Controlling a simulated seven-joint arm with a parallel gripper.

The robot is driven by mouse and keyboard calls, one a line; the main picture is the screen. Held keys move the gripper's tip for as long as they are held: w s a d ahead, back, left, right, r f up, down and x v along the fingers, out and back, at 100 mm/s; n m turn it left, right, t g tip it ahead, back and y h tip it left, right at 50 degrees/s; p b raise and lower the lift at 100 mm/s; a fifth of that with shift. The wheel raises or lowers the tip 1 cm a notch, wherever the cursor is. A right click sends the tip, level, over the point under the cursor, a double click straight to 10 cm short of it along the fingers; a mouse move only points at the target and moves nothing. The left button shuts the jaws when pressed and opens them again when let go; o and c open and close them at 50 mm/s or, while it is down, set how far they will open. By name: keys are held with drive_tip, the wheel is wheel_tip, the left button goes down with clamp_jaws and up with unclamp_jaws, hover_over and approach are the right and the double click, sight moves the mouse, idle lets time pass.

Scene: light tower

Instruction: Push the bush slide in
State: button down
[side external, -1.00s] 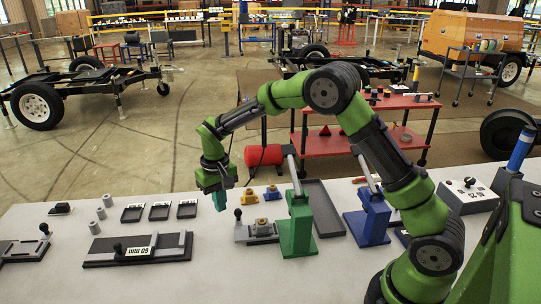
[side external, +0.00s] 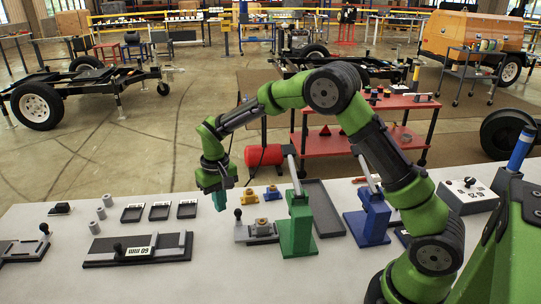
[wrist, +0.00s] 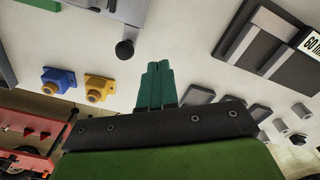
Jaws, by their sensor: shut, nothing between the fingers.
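The bush slide (side external: 241,236) is a grey plate with an upright black knob (side external: 238,213) at its left end, beside the green press (side external: 296,228). A brass-coloured bush (side external: 262,226) stands on it near the press. My gripper (side external: 220,203) has teal fingers and hangs above the table, behind and to the left of the knob, apart from it. In the wrist view my fingers (wrist: 155,70) are shut together and empty. The knob (wrist: 124,49) shows there just left of the fingertips, with part of the slide at the top edge.
A yellow block (side external: 250,195) and a blue block (side external: 272,193) stand behind the slide. The 60 mm fixture (side external: 110,250) lies to the left, with small trays (side external: 160,210) behind it. A blue press (side external: 370,220) stands to the right.

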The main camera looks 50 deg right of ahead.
idle(0.3)
drive_tip(key=shift+f, duration=2.05)
drive_tip(key=shift+s+d, duration=3.65)
drive_tip(key=shift+w+a+r, duration=0.3)
drive_tip(key=shift+r, duration=0.25)
drive_tip(key=shift+w+a+r, duration=0.3)
drive_tip(key=shift+r, duration=2.7)
